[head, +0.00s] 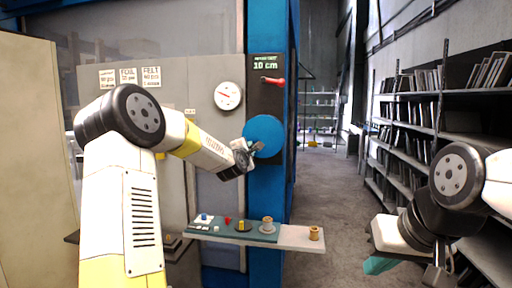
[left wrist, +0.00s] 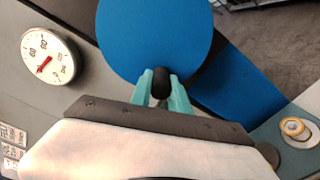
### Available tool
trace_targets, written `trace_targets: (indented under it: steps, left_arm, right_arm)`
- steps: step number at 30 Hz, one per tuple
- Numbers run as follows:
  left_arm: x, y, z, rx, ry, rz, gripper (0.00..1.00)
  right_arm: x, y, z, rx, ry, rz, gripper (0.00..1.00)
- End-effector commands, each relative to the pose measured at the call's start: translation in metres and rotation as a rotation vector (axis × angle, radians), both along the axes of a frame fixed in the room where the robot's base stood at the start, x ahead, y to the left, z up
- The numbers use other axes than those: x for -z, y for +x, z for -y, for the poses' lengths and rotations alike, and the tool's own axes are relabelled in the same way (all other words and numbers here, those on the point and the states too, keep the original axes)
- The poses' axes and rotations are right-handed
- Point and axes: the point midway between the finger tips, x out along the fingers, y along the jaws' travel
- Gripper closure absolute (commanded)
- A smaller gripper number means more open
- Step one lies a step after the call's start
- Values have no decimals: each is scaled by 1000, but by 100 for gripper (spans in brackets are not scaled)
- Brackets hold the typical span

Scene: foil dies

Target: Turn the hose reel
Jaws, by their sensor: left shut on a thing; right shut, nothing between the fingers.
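The hose reel is a blue disc (head: 265,131) on the front of a blue post in the head view. It fills the upper middle of the left wrist view (left wrist: 155,35). A black knob (left wrist: 161,80) sits at the disc's lower edge. My left gripper (head: 257,149) is at the disc's lower left, and in the left wrist view its teal fingers (left wrist: 161,88) are shut on the knob from both sides. My right gripper (head: 379,265) is low at the right, away from the reel, shut and empty.
A black panel marked 10 cm with a red lever (head: 273,81) is above the reel. A round gauge (head: 228,95) is left of it. Below is a narrow shelf (head: 290,241) with small knobs and spools. Bookshelves (head: 425,130) line the right; the aisle floor (head: 335,185) is clear.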

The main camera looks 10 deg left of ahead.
Motion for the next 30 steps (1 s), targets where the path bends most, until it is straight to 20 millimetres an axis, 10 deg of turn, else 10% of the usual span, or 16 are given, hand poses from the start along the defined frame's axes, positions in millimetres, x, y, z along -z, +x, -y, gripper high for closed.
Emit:
trace_targets:
  steps: [29, 30]
  left_arm:
    - [12, -1, 10, 0, -225, -13, 100]
    - [12, -1, 10, 0, -225, -13, 74]
  right_arm:
    - [0, 0, 0, 0, 0, 0, 100]
    - [0, 0, 0, 0, 0, 0, 100]
